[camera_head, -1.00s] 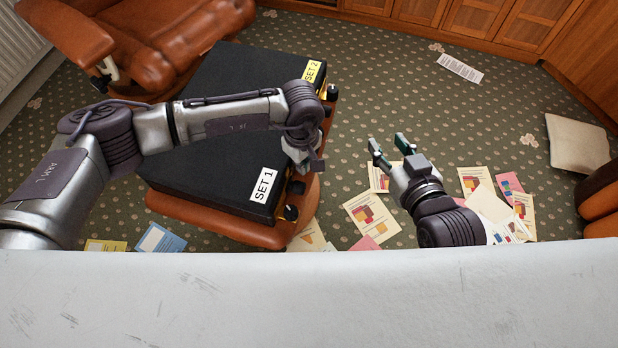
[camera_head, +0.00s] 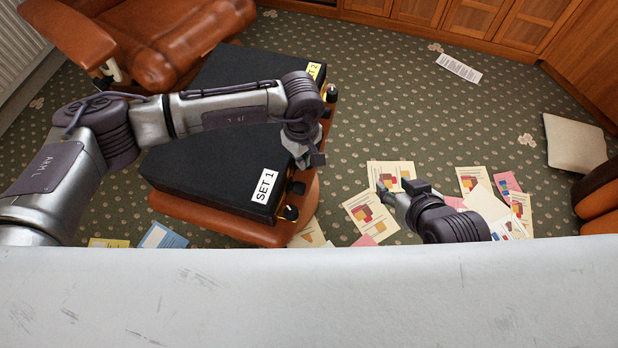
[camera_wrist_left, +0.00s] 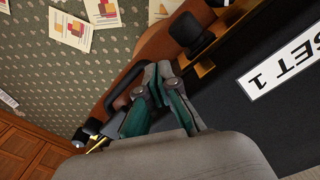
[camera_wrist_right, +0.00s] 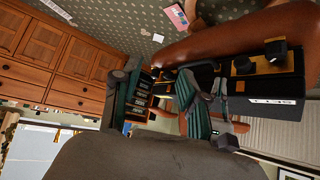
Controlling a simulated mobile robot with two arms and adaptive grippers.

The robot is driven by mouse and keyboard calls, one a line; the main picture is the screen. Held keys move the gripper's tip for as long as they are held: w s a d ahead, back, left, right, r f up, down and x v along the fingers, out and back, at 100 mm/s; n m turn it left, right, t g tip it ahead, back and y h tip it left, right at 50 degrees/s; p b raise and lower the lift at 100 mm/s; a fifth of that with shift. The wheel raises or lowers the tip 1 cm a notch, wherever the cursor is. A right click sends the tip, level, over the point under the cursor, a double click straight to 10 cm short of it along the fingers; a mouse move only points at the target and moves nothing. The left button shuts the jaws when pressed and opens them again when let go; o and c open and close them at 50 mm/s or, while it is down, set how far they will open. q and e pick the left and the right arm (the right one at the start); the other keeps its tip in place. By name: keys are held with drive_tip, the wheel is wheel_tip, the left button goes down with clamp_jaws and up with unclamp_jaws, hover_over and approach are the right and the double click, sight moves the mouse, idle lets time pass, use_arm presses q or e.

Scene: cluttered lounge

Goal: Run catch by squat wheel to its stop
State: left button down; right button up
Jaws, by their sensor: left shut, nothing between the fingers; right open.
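Two black cases stand on a brown leather base: the SET 1 case (camera_head: 215,175) in front and the SET 2 case (camera_head: 235,72) behind. Their right edges carry brass strips with black knobs. A low, wide knob (camera_wrist_right: 243,65), perhaps the squat wheel, and a taller knob (camera_wrist_right: 275,50) show in the right wrist view. I cannot make out the catch for certain. My left gripper (camera_head: 312,162) is shut and empty over the SET 1 case's right edge; in the left wrist view its fingertips (camera_wrist_left: 158,72) are near a black knob (camera_wrist_left: 190,32) and a black handle (camera_wrist_left: 124,88). My right gripper (camera_head: 382,187) is open and empty, right of the cases.
Several printed sheets (camera_head: 370,215) lie on the patterned carpet below and around my right gripper. A brown leather chair (camera_head: 160,40) stands behind left, wooden cabinets (camera_head: 480,18) at the back, a beige cushion (camera_head: 574,143) at the right. A pale surface (camera_head: 300,295) fills the near edge.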

use_arm(q)
drive_tip(key=shift+r+p, duration=0.95)
drive_tip(key=shift+r, duration=0.9)
use_arm(e)
drive_tip(key=s+d+f+g, duration=0.1)
drive_tip(key=s+g, duration=0.1)
drive_tip(key=s, duration=0.2)
drive_tip(key=s+d+f+g+h, duration=0.1)
drive_tip(key=s+f+g, duration=0.1)
drive_tip(key=s+g, duration=0.1)
drive_tip(key=shift+s+d, duration=0.4)
drive_tip(key=shift+s, duration=0.5)
